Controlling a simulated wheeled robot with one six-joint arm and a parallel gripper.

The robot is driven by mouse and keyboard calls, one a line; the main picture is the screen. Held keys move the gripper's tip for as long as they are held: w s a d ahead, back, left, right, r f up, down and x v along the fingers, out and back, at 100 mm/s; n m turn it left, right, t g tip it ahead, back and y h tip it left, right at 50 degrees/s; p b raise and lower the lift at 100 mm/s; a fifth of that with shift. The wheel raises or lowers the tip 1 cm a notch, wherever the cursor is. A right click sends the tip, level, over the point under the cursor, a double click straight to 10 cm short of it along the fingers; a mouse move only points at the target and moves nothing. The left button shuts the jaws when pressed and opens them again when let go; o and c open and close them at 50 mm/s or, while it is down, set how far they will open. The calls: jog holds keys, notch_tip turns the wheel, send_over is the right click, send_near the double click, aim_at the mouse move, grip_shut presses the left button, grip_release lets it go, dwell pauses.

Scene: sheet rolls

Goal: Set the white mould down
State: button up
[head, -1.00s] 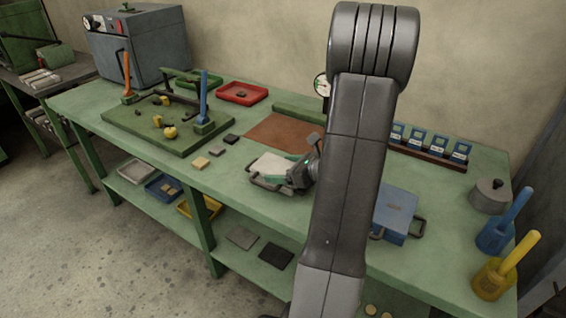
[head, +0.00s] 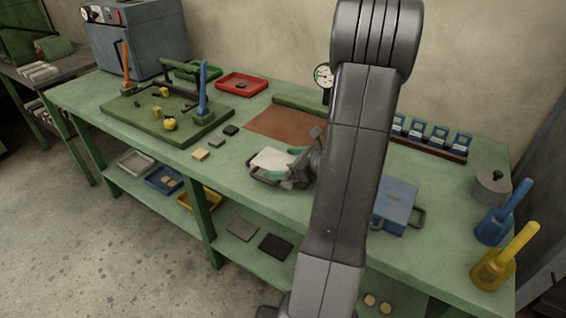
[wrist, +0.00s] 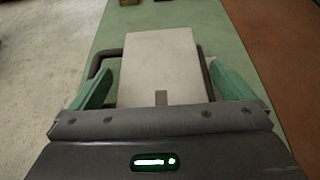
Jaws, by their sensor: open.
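The white mould (head: 270,158) is a flat pale block with dark looped handles at its sides, on the green bench near its front edge. In the wrist view the mould (wrist: 160,65) lies flat, straight ahead. My gripper (head: 284,166) is at the mould's right end in the head view. In the wrist view my gripper (wrist: 161,88) is open, with one teal finger on each side of the mould and gaps between fingers and block. The mould's near end is hidden by my gripper's body.
A brown mat (head: 285,125) lies behind the mould. Small blocks (head: 201,155) lie to its left. A blue mould (head: 397,203) stands to the right, partly behind my arm. The bench's front edge is close.

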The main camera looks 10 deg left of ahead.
jog(key=v, duration=1.1)
jog(key=shift+d, duration=0.15)
